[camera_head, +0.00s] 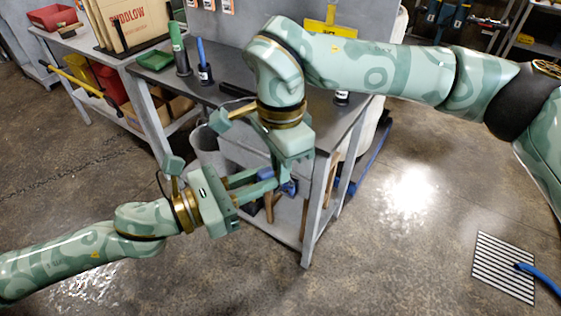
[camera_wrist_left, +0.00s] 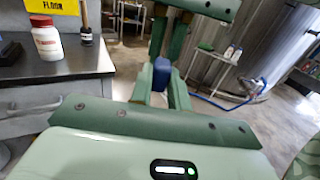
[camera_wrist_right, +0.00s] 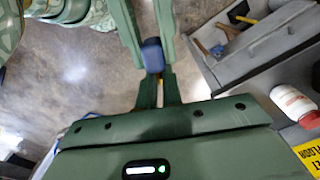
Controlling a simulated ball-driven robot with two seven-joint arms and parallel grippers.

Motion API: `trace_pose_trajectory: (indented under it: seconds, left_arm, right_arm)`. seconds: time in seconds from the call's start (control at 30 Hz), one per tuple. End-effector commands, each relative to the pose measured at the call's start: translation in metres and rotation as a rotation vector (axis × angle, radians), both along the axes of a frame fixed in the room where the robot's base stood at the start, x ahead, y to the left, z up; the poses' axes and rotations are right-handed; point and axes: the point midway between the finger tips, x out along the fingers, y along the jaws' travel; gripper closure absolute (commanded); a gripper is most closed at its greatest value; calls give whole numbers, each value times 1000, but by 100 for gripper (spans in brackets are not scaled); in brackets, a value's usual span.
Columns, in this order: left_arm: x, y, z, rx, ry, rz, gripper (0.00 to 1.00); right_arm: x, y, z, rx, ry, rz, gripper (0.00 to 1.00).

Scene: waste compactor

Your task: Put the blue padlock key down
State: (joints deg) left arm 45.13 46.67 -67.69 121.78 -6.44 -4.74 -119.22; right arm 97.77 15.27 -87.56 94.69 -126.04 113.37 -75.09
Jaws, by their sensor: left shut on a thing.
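The blue key (camera_head: 288,187), a small dark blue block from here, is held in front of the grey workbench. My left gripper (camera_head: 268,181) comes in from the left and is shut on it. The key also shows at the fingertips in the left wrist view (camera_wrist_left: 162,73) and the right wrist view (camera_wrist_right: 152,54). My right gripper (camera_wrist_right: 160,75) faces the left one, its fingertips close around or beside the key. A gap shows between its fingers; whether they touch the key is unclear. No padlock can be made out.
Open floor lies in front and right; a striped floor grate (camera_head: 500,267) is at right.

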Motion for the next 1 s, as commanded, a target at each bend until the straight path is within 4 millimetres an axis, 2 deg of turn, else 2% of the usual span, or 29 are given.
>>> trace_pose_trajectory:
  seconds: [0.03,0.07,0.1,0.13,0.17,0.43,0.53,0.67,0.8,1.0]
  left_arm:
    - [-1,-1,0,-2,1,-4,100]
    - [-1,-1,0,-2,1,-4,80]
    - [-1,-1,0,-2,1,-4,69]
    - [-1,-1,0,-2,1,-4,60]
    - [-1,-1,0,-2,1,-4,57]
    - [-1,0,0,-2,1,-3,57]
    - [-4,7,-1,-1,3,0,57]
    - [-15,29,-1,2,4,0,57]
    - [-31,61,-2,1,8,0,57]
    - [-45,92,-2,-2,7,0,57]
  right_arm:
    - [1,0,0,1,-3,0,100]
    - [1,0,0,1,-3,0,100]
    - [1,0,0,1,-3,0,100]
    - [1,0,0,1,-3,0,100]
    - [1,0,0,1,-3,0,100]
    - [1,0,0,1,-2,0,100]
    - [1,0,0,1,-2,0,100]
    - [1,0,0,1,-2,0,100]
    - [0,0,0,1,-2,0,100]
    - [0,0,0,1,-2,0,100]
